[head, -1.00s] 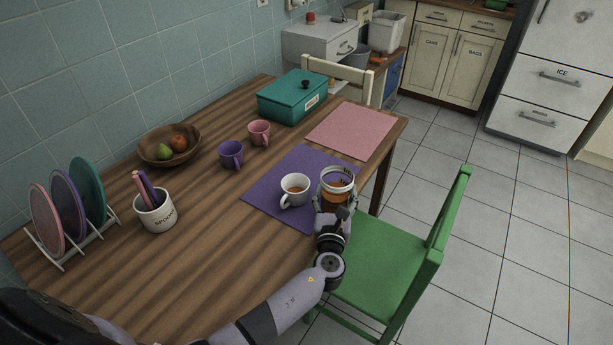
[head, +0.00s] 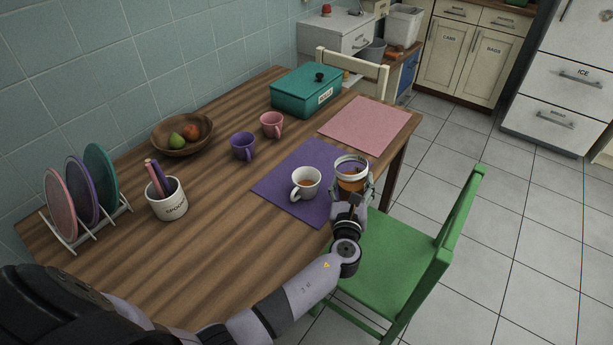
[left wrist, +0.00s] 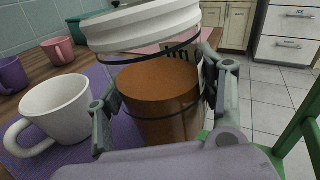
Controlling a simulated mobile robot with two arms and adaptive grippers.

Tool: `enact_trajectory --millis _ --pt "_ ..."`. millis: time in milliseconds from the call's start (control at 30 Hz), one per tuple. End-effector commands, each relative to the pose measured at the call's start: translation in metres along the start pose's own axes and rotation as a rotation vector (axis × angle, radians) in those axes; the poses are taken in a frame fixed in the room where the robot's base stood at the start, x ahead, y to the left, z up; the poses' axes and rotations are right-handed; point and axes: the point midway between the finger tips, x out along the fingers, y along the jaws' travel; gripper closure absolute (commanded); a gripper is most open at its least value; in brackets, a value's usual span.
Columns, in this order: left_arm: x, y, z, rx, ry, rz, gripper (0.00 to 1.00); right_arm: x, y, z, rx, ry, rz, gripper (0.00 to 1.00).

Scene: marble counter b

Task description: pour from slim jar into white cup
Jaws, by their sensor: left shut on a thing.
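The slim jar (head: 351,182) is clear with a white rim and brown contents. It also fills the middle of the left wrist view (left wrist: 160,98), close to upright. My left gripper (head: 350,197) is shut around it, with a finger on each side in the left wrist view (left wrist: 165,112). The white cup (head: 306,183) stands upright on the purple mat, left of the jar, with brown contents inside. Jar and cup are apart. My right gripper is not in view.
The purple mat (head: 283,190) lies under the cup. A purple mug (head: 242,146), pink mug (head: 271,124), fruit bowl (head: 182,133), teal box (head: 306,90), utensil pot (head: 167,203) and plate rack (head: 88,230) stand around. A green chair (head: 395,255) is close on the right.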

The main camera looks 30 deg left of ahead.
Motion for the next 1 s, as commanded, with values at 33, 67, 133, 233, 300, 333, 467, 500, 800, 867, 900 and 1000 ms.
enact_trajectory --millis 33,67,133,233,300,333,467,500,800,867,900,1000 --pt "0.0 0.001 0.003 -0.025 -0.001 0.0 0.83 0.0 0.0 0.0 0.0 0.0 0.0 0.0" --pt "0.0 0.001 0.004 -0.04 0.0 0.0 0.83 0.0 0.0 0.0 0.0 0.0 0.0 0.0" --pt "0.0 0.002 0.004 -0.075 0.006 0.0 0.83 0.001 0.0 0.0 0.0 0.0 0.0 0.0" --pt "0.001 0.004 0.005 -0.124 0.012 0.0 0.83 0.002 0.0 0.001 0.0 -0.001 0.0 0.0" --pt "0.001 0.006 0.006 -0.159 0.017 0.0 0.83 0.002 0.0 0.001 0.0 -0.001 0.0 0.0" --pt "0.001 0.006 0.007 -0.174 0.019 0.0 0.83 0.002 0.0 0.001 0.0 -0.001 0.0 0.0" --pt "0.002 0.009 0.008 -0.238 0.027 0.0 0.83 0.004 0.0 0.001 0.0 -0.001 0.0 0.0" --pt "0.002 0.011 0.008 -0.258 0.029 0.0 0.83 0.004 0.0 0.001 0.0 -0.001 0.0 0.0" --pt "0.003 0.019 0.01 -0.406 0.049 -0.001 0.83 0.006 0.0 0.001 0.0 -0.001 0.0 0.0" --pt "0.003 0.021 0.01 -0.436 0.053 -0.001 0.83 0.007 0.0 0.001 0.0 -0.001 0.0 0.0" --pt "0.003 0.022 0.011 -0.456 0.056 -0.001 0.83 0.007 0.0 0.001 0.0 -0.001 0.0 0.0" --pt "0.004 0.025 0.011 -0.506 0.061 -0.002 0.83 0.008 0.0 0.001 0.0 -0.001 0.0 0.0"
